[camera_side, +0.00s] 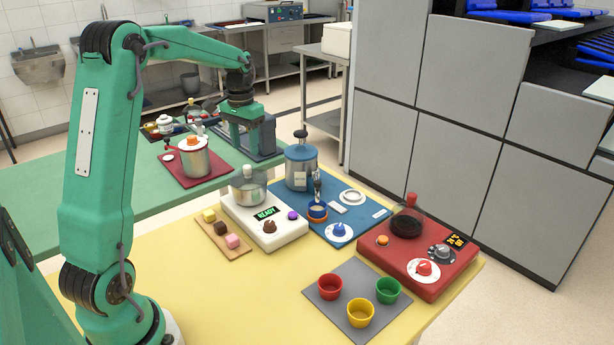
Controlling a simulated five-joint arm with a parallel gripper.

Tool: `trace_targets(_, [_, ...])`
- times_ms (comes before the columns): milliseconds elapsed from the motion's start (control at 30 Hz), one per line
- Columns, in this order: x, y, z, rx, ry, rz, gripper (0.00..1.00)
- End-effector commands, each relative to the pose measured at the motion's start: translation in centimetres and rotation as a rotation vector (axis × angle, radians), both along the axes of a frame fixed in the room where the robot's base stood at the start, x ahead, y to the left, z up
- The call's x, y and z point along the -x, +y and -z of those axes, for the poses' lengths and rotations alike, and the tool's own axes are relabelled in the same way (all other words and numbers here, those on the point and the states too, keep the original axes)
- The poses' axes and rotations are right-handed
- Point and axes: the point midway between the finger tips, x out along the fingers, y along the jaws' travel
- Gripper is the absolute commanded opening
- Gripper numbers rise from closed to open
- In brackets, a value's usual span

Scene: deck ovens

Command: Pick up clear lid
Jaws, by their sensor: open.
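A see-through cover with a pale knob (248,180) sits on the white unit (290,230) with a green READY display. A second clear cover with a red knob (411,200) sits over a dark round plate on the red unit (375,262). I cannot tell for sure which is the clear lid. My gripper (242,146) points down with its jaws apart and nothing seen between them. In the picture it is just above the pale-knobbed cover, apart from it. The dark machine behind makes its fingertips hard to separate.
A blue mat (372,225) holds a blue-lidded canister (301,168) close right of my gripper. A steel pot (194,158) stands on a red mat at left. Red, yellow and green cups sit on a grey mat (345,325). The yellow table's front left (235,300) is clear.

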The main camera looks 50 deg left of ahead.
Motion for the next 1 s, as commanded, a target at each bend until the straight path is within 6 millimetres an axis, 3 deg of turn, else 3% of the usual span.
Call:
trace_targets(200, [0.0, 0.0, 1.8, 0.000, 0.001, 0.000, 0.47])
trace_targets(567, [0.0, 0.0, 2.7, 0.000, 0.001, 0.000, 0.47])
trace_targets(1000, [0.1, 0.2, 7.0, 0.000, 0.001, 0.001, 0.47])
